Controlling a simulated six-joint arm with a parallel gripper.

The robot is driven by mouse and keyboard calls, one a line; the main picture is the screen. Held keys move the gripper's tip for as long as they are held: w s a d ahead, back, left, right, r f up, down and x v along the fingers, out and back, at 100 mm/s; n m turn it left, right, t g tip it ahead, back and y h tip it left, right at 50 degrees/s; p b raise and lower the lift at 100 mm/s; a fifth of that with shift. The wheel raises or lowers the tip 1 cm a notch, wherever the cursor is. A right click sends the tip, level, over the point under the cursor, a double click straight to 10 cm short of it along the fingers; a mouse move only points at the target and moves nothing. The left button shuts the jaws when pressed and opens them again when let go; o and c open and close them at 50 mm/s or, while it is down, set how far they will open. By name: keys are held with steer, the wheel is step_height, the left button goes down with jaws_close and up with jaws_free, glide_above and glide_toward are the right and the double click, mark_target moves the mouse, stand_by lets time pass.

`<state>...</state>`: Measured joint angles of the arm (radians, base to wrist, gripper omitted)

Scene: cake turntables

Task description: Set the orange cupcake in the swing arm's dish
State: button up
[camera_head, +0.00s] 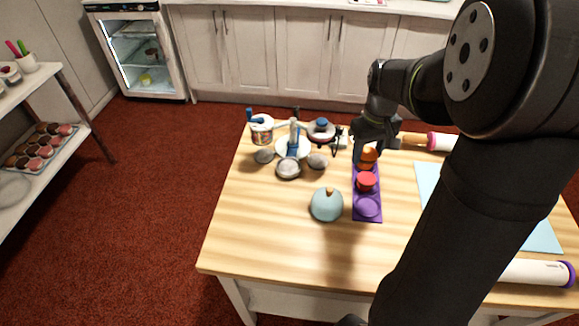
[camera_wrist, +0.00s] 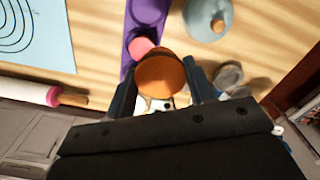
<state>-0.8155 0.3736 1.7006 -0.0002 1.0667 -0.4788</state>
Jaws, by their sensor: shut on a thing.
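The orange cupcake (camera_wrist: 161,76) is between the two fingers of my gripper (camera_wrist: 161,88) in the wrist view, and the gripper is shut on it. In the head view the orange cupcake (camera_head: 369,154) shows under my gripper (camera_head: 366,150) at the far end of the purple tray (camera_head: 375,212). I cannot tell whether it still touches the tray. The swing-arm stand (camera_head: 293,146) is to the left of the tray, with several small grey dishes around it. One dish (camera_head: 288,170) is at its front. Which dish belongs to the swing arm is unclear.
A red cupcake (camera_head: 367,182) sits in the tray's middle. A pale blue dome with a knob (camera_head: 326,205) stands left of the tray. A white tin (camera_head: 261,131) and a cake stand (camera_head: 321,129) are at the back. A blue mat (camera_head: 427,180) and rolling pins lie right.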

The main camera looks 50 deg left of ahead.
steer(key=s+a, duration=0.5)
steer(key=a, duration=0.6)
steer(key=n, duration=0.1)
glide_above(289, 167)
step_height(289, 167, down, 8)
steer(key=shift+f, duration=2.2)
steer(key=shift+f, duration=0.15)
steer(key=o, duration=1)
